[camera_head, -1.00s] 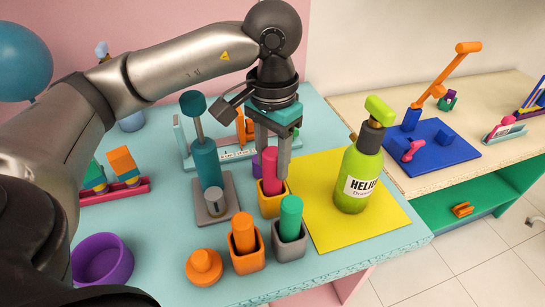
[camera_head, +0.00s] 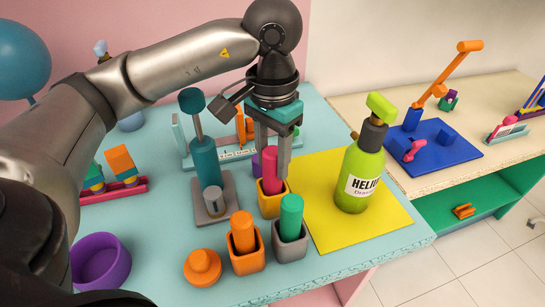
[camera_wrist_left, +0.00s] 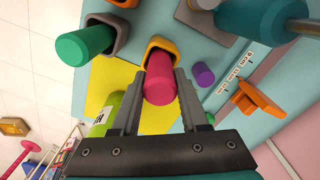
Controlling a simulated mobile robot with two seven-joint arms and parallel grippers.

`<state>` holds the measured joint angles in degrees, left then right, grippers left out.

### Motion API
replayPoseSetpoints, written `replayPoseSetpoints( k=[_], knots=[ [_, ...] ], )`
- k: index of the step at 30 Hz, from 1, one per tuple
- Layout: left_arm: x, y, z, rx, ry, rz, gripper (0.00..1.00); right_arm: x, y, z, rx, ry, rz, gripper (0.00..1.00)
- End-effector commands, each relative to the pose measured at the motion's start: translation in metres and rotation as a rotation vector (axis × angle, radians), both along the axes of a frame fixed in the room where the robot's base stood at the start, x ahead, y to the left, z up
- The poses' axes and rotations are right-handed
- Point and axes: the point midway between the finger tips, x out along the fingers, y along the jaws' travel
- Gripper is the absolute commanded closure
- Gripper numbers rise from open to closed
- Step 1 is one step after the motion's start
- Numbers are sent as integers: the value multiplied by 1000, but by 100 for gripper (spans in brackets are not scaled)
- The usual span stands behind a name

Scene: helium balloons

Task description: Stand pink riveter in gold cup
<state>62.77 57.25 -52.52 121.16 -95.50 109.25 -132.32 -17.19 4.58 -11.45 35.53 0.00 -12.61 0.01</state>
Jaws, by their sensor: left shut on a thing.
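The pink riveter (camera_head: 270,168) is a pink cylinder standing nearly upright with its lower end inside the gold cup (camera_head: 269,205). The cup is a square yellow-gold holder on the blue table, at the left edge of the yellow mat. My left gripper (camera_head: 272,172) points down from above, shut on the riveter, with a finger on each side. In the left wrist view the riveter (camera_wrist_left: 159,88) lies between the two fingers, and the gold cup's rim (camera_wrist_left: 152,45) shows around its far end. Whether the riveter touches the cup's floor is hidden. My right gripper is not in view.
An orange cylinder in an orange cup (camera_head: 247,260) and a green cylinder in a grey cup (camera_head: 290,246) stand close in front. A teal pump device (camera_head: 207,165) stands left. A green helium bottle (camera_head: 358,175) stands right on the yellow mat (camera_head: 390,222). A purple bowl (camera_head: 98,262) is front left.

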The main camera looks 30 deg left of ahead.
Motion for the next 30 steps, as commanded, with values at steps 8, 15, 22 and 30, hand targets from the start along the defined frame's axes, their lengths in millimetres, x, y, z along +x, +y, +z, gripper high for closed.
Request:
replayPoseSetpoints(
  k=[8,15,22,30],
  knots=[
    [0,0,-1,0,-1,0,36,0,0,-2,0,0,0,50],
    [0,0,-1,0,0,0,21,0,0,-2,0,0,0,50],
    [0,0,-1,0,1,0,3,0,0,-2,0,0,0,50],
    [0,0,-1,0,1,0,0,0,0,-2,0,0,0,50]
  ],
)
